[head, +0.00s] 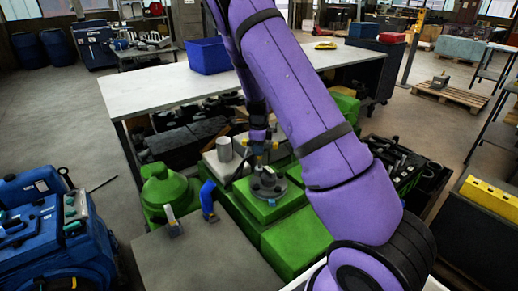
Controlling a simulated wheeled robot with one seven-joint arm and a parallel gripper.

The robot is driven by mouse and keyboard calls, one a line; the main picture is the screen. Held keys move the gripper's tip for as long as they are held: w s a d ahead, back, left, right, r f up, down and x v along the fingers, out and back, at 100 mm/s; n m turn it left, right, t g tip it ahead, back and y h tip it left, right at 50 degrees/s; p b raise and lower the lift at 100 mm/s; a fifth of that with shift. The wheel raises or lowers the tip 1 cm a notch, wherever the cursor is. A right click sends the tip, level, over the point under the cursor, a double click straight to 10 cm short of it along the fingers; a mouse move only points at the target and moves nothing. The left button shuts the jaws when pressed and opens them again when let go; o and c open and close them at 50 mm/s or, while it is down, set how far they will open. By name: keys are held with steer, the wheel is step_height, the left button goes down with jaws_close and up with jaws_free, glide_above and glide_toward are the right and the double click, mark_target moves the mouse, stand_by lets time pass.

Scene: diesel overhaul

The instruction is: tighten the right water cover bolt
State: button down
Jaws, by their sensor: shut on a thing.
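The water cover seems to be the dark grey round flange (268,187) on top of the green engine block (290,232). Small bolt-like studs stand on it, too small to tell apart. My gripper (259,153) points down just above the flange, below my purple arm. It is shut on a small slim thing over the flange's rear edge. I cannot tell whether this thing is a bolt or a tool, or whether it touches the flange. The right side of the flange shows, with no clear view of the right bolt.
A light grey cylinder (224,149) stands behind and left of the flange. A workbench (160,88) with a blue bin (208,56) is behind. My arm covers the area to the right.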

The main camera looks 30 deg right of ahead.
steer(key=shift+n, duration=0.3)
